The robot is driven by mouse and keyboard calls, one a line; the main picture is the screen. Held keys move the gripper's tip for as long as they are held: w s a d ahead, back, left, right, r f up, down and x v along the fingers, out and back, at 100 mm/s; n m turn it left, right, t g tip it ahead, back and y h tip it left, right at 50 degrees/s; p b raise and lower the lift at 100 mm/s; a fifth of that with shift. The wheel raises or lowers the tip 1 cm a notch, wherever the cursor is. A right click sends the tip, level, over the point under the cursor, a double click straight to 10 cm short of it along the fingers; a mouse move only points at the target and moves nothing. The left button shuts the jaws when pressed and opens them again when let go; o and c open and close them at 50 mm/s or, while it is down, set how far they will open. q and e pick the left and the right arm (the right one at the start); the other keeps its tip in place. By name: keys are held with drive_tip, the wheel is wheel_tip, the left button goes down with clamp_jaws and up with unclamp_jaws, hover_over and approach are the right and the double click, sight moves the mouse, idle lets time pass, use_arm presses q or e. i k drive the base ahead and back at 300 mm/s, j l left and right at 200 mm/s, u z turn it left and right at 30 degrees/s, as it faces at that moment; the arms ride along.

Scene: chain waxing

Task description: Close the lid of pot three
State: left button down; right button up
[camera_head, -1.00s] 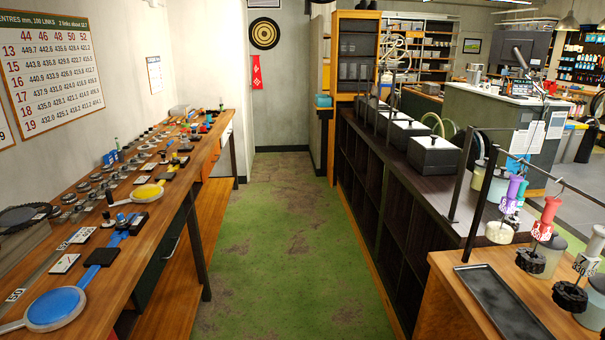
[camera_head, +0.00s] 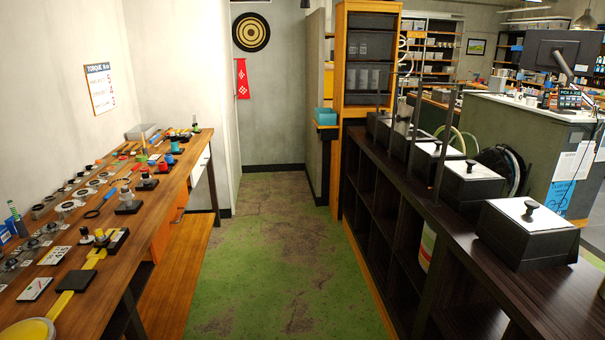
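Several dark square pots with pale lid tops and black knobs stand in a row on the long dark counter (camera_head: 440,228) at the right. The nearest pot (camera_head: 528,249) looks covered by its lid (camera_head: 527,213). The one behind it (camera_head: 470,192) also looks covered by its lid (camera_head: 473,170). Another pot (camera_head: 432,166) stands farther back, partly behind a dark upright post. The farthest pots (camera_head: 383,124) are small and partly hidden, so their lid positions are unclear. I see no number that marks pot three. Neither of my grippers is in view.
A green-floored aisle (camera_head: 270,240) runs clear between the counter and a wooden workbench (camera_head: 150,215) at the left, covered with small parts and tools. A tall wooden cabinet (camera_head: 367,15) stands at the counter's far end. Dark posts (camera_head: 445,135) rise along the counter.

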sight(405, 112)
drive_tip(key=i+z, duration=0.25)
drive_tip(key=i, duration=0.2)
drive_tip(key=i+z, duration=0.2)
drive_tip(key=i, duration=0.25)
drive_tip(key=i+j+z, duration=0.25)
drive_tip(key=i, duration=0.2)
drive_tip(key=i+j+z, duration=0.25)
drive_tip(key=i, duration=0.2)
drive_tip(key=i+z, duration=0.1)
drive_tip(key=z, duration=0.25)
drive_tip(key=i+z, duration=0.15)
drive_tip(key=z, duration=0.2)
